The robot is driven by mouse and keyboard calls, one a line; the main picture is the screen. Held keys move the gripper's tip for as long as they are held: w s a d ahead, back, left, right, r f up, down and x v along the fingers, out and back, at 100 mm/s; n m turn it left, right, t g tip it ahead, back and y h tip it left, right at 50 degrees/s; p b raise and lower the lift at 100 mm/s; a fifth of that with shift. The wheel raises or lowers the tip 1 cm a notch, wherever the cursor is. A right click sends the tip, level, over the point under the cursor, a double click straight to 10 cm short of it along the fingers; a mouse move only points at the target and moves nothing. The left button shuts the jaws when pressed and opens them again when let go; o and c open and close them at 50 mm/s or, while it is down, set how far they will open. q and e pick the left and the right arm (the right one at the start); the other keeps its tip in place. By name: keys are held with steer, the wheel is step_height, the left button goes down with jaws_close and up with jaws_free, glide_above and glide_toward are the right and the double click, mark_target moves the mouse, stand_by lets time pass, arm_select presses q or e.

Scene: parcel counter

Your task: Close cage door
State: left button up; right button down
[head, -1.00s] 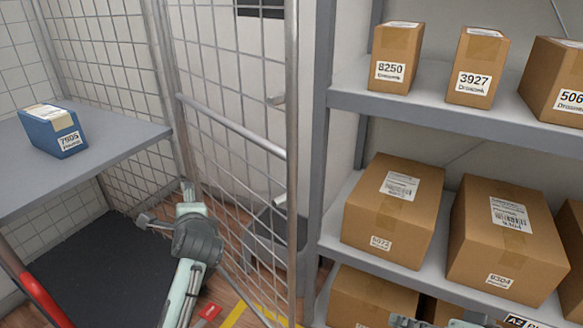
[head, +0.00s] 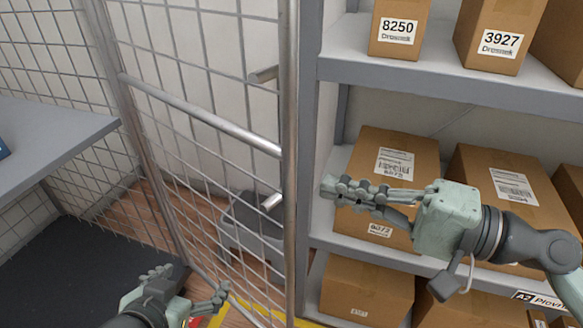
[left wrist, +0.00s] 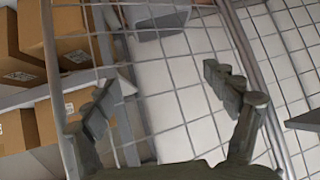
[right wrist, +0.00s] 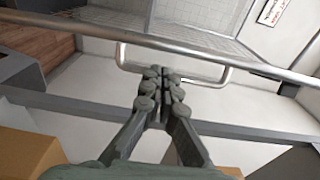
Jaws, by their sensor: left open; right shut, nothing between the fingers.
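The cage door (head: 215,122) is a wire-mesh panel in a metal tube frame, standing open between the cage on the left and the shelving. Its free edge is the upright tube (head: 290,165) beside the shelf post. The door's mesh also fills much of the left wrist view (left wrist: 180,75). My left gripper (head: 190,285) is open and empty, low in front of the door. My right gripper (head: 328,187) is shut and empty, right of the door's edge tube and in front of the shelf boxes. In the right wrist view a tube handle (right wrist: 225,78) shows beyond its fingertips.
The shelving (head: 440,92) on the right holds several brown boxes (head: 395,165). Inside the cage are a grey shelf board (head: 50,140) and a dark floor mat (head: 70,262). A grey bin (head: 250,235) stands behind the door mesh.

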mark_target(292, 176)
arm_select(q)
steer(key=s+a+f+n+g+y+p, duration=0.1)
steer(key=s+a+f+g+y+p, duration=0.1)
steer(key=s+a+f+g, duration=0.3)
steer(key=shift+s+a+y, duration=0.3)
steer(key=shift+s+a, duration=1.05)
steer(key=shift+s, duration=0.5)
arm_select(e)
steer(key=shift+x, duration=3.55)
arm_select(q)
steer(key=shift+g, duration=0.3)
